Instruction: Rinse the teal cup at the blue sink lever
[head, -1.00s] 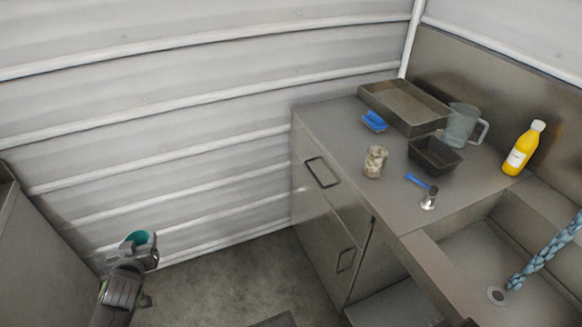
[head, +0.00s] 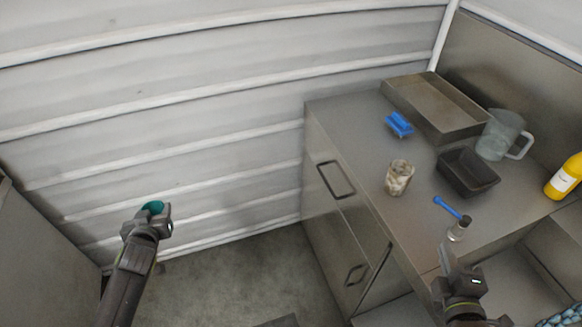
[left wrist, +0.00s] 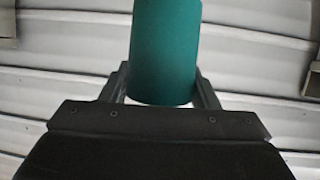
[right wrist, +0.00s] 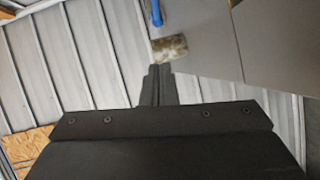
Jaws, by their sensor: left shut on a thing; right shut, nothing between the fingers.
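The teal cup (head: 153,207) is in my left gripper (head: 150,220), held over the floor at the left, well away from the counter. The left wrist view shows the cup (left wrist: 166,50) between both fingers. Its inside is hidden there. The blue sink lever (head: 446,206) sticks out from a chrome base on the counter near the sink (head: 540,268). My right gripper (head: 446,258) is shut and empty, just in front of the lever's base and apart from it. The shut fingers also show in the right wrist view (right wrist: 157,82).
On the counter (head: 350,125) stand a mottled jar (head: 399,178), a black tub (head: 468,172), a blue brush or sponge (head: 399,125), a metal tray (head: 435,105), a clear jug (head: 502,135) and a yellow bottle (head: 564,178). A blue braided strand (head: 565,317) shows at lower right.

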